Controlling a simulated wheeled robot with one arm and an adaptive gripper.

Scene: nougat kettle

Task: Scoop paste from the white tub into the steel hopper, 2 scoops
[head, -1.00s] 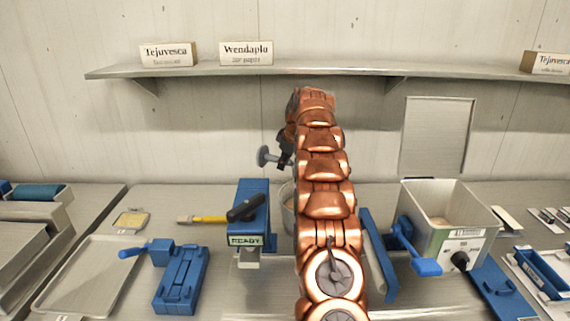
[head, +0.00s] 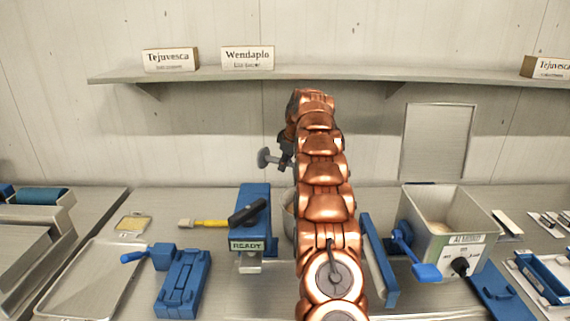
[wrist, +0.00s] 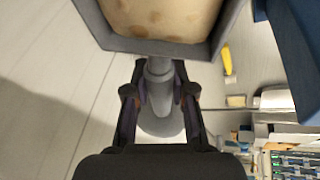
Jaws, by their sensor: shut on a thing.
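My gripper (wrist: 160,98) is shut on the grey handle of a scoop (wrist: 150,45). The scoop's square bowl holds beige paste (wrist: 160,14) in the wrist view. In the head view my gripper (head: 286,150) is mostly behind my arm, above the worktop, with the grey handle end (head: 265,158) sticking out left. A pale round container (head: 290,222), probably the white tub, is mostly hidden behind my arm. The steel hopper (head: 480,218) stands to the right, open on top, with some beige material inside. The scoop's bowl is hidden in the head view.
A blue press marked READY (head: 254,215) stands left of my arm. A blue bar (head: 379,258) and a blue lever (head: 412,256) lie between my arm and the hopper. A shelf (head: 330,73) runs above; a tray (head: 92,275) lies at left.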

